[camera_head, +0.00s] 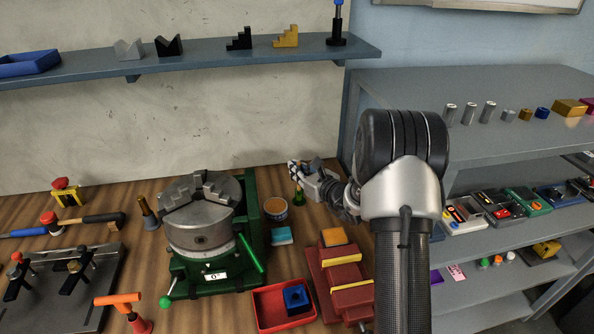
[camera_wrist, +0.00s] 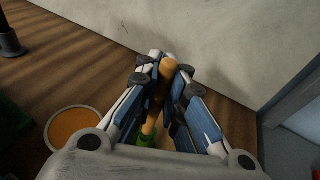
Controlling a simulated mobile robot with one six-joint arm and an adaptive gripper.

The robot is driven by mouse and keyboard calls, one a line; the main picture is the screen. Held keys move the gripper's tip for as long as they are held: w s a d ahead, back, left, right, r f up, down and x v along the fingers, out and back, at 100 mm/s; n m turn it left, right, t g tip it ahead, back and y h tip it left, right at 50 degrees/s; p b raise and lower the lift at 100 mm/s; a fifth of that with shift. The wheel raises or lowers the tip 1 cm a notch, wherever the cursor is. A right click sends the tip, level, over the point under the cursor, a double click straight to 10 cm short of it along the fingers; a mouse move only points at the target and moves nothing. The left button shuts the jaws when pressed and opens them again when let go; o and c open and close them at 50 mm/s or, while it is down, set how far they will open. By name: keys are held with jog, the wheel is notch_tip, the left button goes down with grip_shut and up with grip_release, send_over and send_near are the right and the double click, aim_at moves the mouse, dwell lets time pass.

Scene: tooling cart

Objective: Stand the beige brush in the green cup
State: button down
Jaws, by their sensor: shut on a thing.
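My gripper (camera_head: 296,170) is above the wooden bench near the wall, right of the green-based chuck. It is shut on a tan, rod-like thing, which I take to be the beige brush (camera_wrist: 160,90); in the wrist view it runs between the fingers. A small green thing (camera_head: 299,197) shows just below the gripper, and also in the wrist view (camera_wrist: 147,138) at the lower end of the tan rod. I cannot tell if this green thing is the green cup or part of the brush. The fingers hide much of the brush.
A round tub with an orange top (camera_head: 275,208) stands left of my gripper, beside a cyan block (camera_head: 281,236). The chuck (camera_head: 200,215) is further left. A red vise (camera_head: 340,275) and a red tray (camera_head: 283,306) lie in front. Grey shelves (camera_head: 480,90) stand at right.

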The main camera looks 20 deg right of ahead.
jog(key=c, duration=1.6)
grip_release()
jog(key=shift+o, duration=0.6)
jog(key=o, duration=0.3)
jog(key=shift+r, duration=0.1)
notch_tip(320, 180, up, 6)
jog(key=p, duration=0.3)
